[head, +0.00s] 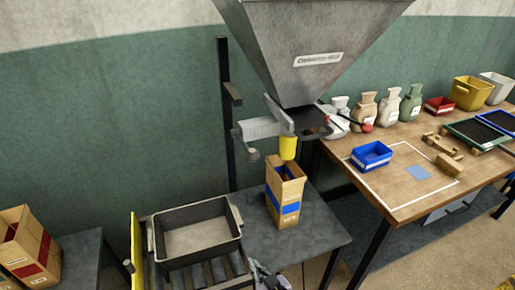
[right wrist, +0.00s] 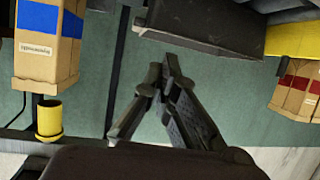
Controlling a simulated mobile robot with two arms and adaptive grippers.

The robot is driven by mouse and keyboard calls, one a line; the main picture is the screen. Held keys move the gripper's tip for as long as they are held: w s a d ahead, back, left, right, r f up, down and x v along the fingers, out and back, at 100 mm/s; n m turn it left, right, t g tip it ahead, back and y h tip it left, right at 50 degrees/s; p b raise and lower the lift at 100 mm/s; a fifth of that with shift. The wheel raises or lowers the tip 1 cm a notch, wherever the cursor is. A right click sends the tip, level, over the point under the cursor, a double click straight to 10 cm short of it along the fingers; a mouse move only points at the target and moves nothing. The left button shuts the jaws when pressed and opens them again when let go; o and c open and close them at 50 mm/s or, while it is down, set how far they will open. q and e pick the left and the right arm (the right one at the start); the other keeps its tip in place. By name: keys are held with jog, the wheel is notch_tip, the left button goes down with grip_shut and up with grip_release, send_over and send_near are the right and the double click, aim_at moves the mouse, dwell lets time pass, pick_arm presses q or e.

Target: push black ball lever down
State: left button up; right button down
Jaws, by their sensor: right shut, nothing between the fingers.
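Below the grey hopper (head: 310,45), a grey bar mechanism (head: 262,127) carries a dark round knob (head: 252,154) on its left side, which looks like the black ball of the lever. I cannot clearly make out its lever arm. A yellow spout (head: 288,147) hangs just right of the knob. My right gripper (head: 265,276) is low at the bottom edge of the head view, well below the knob and apart from it. In the right wrist view the gripper's fingers (right wrist: 163,70) are together and empty. The knob is not clearly visible there. My left gripper is not in view.
A blue-banded carton (head: 285,195) stands under the spout on a dark table (head: 318,232). A black tray (head: 198,232) sits left of my gripper. A black post (head: 226,110) rises behind the knob. A red-banded carton (head: 27,245) stands far left. A wooden table (head: 400,190) is right.

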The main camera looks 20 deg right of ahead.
jog(key=d+r+t, duration=0.2)
jog(key=r+t, duration=0.2)
jog(key=r, duration=1.4)
jog(key=d+r+m+t+h, duration=0.1)
jog(key=r+t, duration=0.3)
jog(key=r, duration=1.4)
jog(key=shift+d+r+p, duration=0.2)
jog(key=shift+d+p, duration=0.25)
jog(key=shift+d, duration=0.1)
jog(key=d+p+x, duration=0.1)
jog(key=p+x, duration=0.3)
jog(key=x, duration=0.6)
jog(key=f, duration=0.2)
jog(key=a+f, duration=0.1)
jog(key=f, duration=0.1)
jog(key=shift+d, duration=0.1)
